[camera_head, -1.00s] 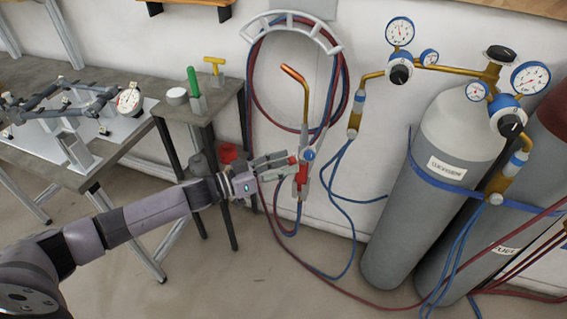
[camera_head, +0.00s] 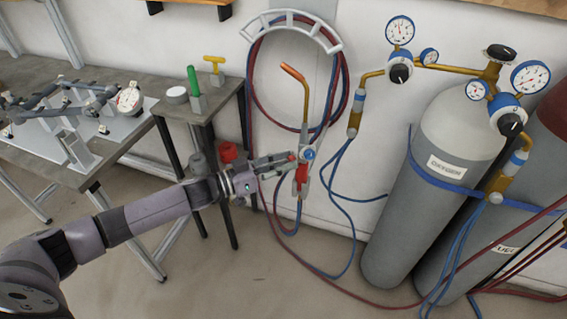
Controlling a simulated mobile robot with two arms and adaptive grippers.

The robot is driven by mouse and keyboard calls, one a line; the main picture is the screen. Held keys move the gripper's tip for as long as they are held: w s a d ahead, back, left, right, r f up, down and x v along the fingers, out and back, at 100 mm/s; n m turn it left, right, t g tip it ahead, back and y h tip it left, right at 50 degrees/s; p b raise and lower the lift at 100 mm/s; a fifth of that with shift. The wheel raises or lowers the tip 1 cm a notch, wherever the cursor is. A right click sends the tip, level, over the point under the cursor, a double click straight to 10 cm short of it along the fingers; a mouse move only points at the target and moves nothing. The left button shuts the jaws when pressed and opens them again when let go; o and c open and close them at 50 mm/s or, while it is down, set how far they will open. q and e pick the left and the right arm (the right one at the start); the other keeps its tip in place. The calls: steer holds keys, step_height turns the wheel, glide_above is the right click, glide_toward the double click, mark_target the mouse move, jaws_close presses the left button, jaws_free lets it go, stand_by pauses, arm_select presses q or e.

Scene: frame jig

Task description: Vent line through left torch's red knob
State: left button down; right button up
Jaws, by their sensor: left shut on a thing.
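The torch with a bent copper tip (camera_head: 304,92) hangs upright against the wall, below the hose hanger. Its red knob (camera_head: 291,157) is on the left side of its body and its blue knob (camera_head: 309,154) faces me. My left gripper (camera_head: 286,162) reaches in from the left with its fingers at the red knob, which they partly hide. It is shut on the red knob. My right gripper is not in view.
A white hose hanger (camera_head: 290,22) with red and blue hoses is behind the torch. A grey oxygen cylinder (camera_head: 440,190) with gauges stands at right, beside another cylinder. A small stand (camera_head: 203,108) and a jig table (camera_head: 95,178) are at left. Hoses cross the floor.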

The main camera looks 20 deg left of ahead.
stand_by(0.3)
arm_select(q)
steer(key=m+b, duration=0.3)
steer(key=m, duration=1.7)
steer(key=shift+a+m+b, duration=0.1)
steer(key=shift+m+b, duration=0.2)
stand_by(0.3)
steer(key=c, duration=1.4)
jaws_free()
